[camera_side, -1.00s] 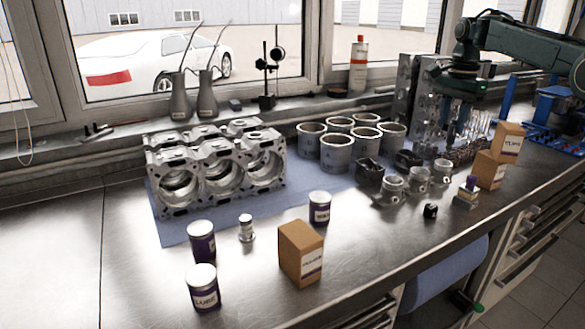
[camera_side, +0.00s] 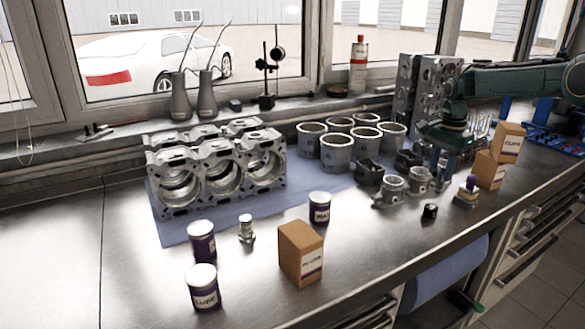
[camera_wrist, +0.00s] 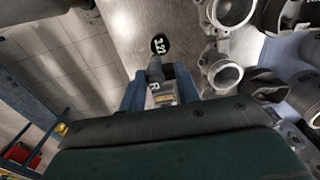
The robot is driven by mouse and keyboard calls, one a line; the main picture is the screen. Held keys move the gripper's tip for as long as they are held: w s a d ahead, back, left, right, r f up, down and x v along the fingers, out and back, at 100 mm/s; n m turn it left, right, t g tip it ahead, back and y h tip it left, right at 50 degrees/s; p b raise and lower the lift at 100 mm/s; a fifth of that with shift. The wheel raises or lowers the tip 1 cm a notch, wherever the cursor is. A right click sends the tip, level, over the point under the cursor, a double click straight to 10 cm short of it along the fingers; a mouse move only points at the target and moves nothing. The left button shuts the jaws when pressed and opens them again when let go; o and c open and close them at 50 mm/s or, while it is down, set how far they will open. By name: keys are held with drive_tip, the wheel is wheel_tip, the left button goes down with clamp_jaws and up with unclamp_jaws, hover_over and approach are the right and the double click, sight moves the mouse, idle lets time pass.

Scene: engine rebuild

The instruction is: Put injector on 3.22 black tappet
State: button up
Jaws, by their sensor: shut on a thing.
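The black tappet (camera_wrist: 160,45), a small black cylinder with a white number on top, stands on the steel bench ahead of my fingers in the wrist view. It also shows in the side view (camera_side: 430,211), in front of the grey metal housings. My gripper (camera_wrist: 160,88) is shut on the injector (camera_wrist: 155,72), a slim grey part whose end points toward the tappet in the wrist view. In the side view my gripper (camera_side: 441,162) is above the bench, behind and a little right of the tappet. The injector is hard to make out there.
Grey housings (camera_side: 391,190) stand close left of the tappet. A grey block with a purple top (camera_side: 467,192) and stacked cardboard boxes (camera_side: 489,170) are to its right. Cylinder liners (camera_side: 337,153) stand behind. The bench in front of the tappet is clear.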

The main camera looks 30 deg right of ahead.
sight(438, 179)
drive_tip(key=shift+f, duration=0.1)
drive_tip(key=shift+f, duration=2)
drive_tip(key=shift+f, duration=0.1)
drive_tip(key=o, duration=1)
wheel_tip(438, 179, up, 12)
drive_tip(key=shift+f, duration=0.1)
drive_tip(key=shift+r, duration=0.2)
